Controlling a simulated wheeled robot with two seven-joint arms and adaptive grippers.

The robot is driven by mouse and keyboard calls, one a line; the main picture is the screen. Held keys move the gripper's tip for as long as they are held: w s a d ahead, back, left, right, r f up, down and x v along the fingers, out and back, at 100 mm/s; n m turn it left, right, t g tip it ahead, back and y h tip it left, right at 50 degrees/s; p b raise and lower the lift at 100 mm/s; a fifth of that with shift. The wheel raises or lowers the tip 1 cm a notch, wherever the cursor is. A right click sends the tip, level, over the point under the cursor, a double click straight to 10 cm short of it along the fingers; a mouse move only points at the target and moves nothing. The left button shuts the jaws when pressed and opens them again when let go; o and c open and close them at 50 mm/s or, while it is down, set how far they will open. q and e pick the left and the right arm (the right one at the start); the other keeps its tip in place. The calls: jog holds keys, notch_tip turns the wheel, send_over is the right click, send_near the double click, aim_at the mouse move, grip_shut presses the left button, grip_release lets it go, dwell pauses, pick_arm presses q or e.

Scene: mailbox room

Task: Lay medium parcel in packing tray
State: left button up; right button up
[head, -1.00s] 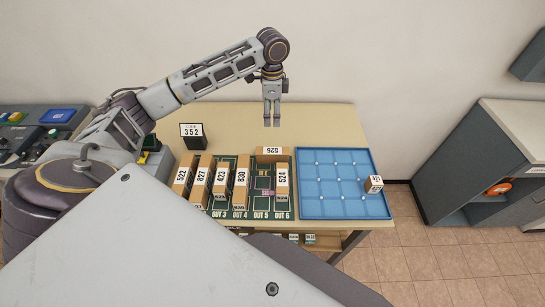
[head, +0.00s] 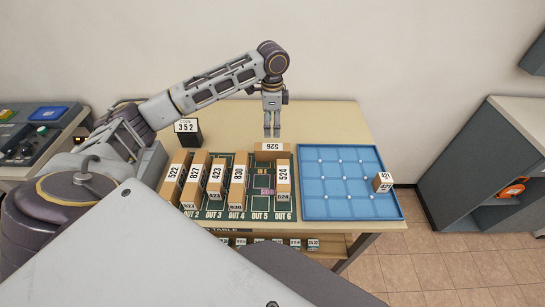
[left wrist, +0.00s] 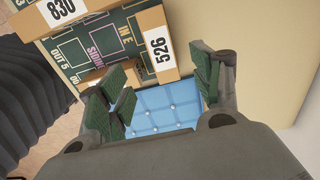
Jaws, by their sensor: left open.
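Several brown parcels with white number labels stand on the green sorting board. The 526 parcel (head: 270,147) lies crosswise at the board's back right and also shows in the left wrist view (left wrist: 143,48). The 524 parcel (head: 283,175) stands in front of it. I cannot tell which parcel is the medium one. My left gripper (head: 272,135) is open and empty, pointing down just behind and above the 526 parcel. My right gripper is not in view.
Parcels 522 (head: 174,172), 827 (head: 196,174), 423 (head: 218,175) and 830 (head: 238,177) fill the board's left lanes. A black 352 sign (head: 187,130) stands behind them. The tabletop (head: 330,118) behind the tray is clear. A grey cabinet (head: 470,180) stands at the right.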

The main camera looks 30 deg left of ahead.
aim_at(273, 146)
pick_arm(q)
jog(key=shift+f, duration=0.15)
dwell(0.3)
jog(key=shift+f, duration=4.3)
jog(key=shift+f+p, duration=0.3)
jog(key=shift+f, duration=2.3)
jog(key=c, duration=1.4)
jog(key=shift+w, duration=0.1)
jog(key=shift+r, duration=0.15)
jog(key=shift+r, duration=4.9)
